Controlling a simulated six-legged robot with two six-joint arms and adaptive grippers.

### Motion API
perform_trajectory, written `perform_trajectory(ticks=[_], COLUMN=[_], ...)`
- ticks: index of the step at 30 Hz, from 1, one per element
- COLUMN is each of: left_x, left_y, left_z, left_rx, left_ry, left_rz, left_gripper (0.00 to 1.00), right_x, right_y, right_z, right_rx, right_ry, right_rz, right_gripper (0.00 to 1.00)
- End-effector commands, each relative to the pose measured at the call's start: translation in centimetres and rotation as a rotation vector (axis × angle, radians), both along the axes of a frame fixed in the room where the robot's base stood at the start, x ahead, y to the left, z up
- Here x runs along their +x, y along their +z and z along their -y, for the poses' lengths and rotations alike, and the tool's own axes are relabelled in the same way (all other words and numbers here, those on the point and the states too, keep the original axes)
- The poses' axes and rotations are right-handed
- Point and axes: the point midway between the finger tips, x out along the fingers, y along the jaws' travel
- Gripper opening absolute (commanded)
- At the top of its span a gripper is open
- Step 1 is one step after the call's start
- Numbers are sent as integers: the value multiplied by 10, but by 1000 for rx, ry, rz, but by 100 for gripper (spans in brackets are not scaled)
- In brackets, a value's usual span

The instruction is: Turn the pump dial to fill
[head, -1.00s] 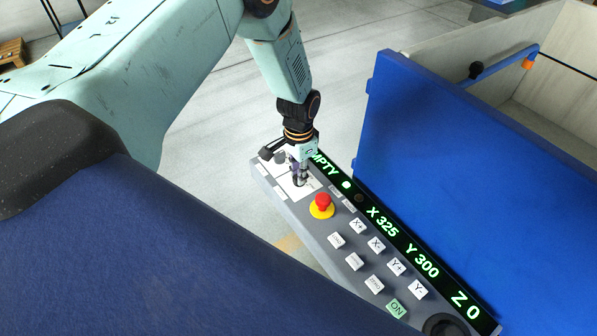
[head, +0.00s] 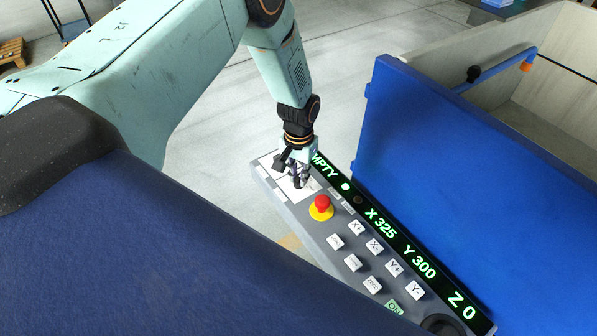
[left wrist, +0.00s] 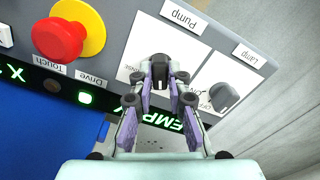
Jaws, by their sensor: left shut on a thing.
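The pump dial (left wrist: 160,66) is a dark knob on a white plate under the label "Pump" in the left wrist view. My left gripper (left wrist: 159,84) is shut on it, one finger on each side. In the head view my left gripper (head: 299,180) points down at the far left end of the grey control panel (head: 318,232) and mostly hides the dial. The dial's markings are partly covered, so its exact setting cannot be read. The display strip (head: 415,258) reads "MPTY", its first letter hidden. My right gripper is not in view.
A lamp dial (left wrist: 224,97) sits close beside the pump dial. A red emergency button (head: 322,203) on a yellow base and several white keys lie further along the panel. A tall blue panel (head: 460,170) stands close behind the display.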

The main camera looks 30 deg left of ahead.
Motion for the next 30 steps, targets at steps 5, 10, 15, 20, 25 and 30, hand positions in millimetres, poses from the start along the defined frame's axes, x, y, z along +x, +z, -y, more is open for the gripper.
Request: perform_trajectory(ticks=[5,10,15,20,25,30], left_x=[0,-1,0,0,0,0], left_y=[0,0,0,0,0,-1], left_z=[0,0,0,0,0,0], left_rx=[0,1,0,0,0,0], left_ry=[159,291,394,459,498,512], left_rz=[0,-1,1,1,1,1], left_gripper=[0,0,0,0,0,0], right_x=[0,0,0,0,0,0], right_y=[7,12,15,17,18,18], right_z=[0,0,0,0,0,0], right_rx=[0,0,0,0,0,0], right_ry=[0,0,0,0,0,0], right_rz=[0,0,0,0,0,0], right_gripper=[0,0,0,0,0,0])
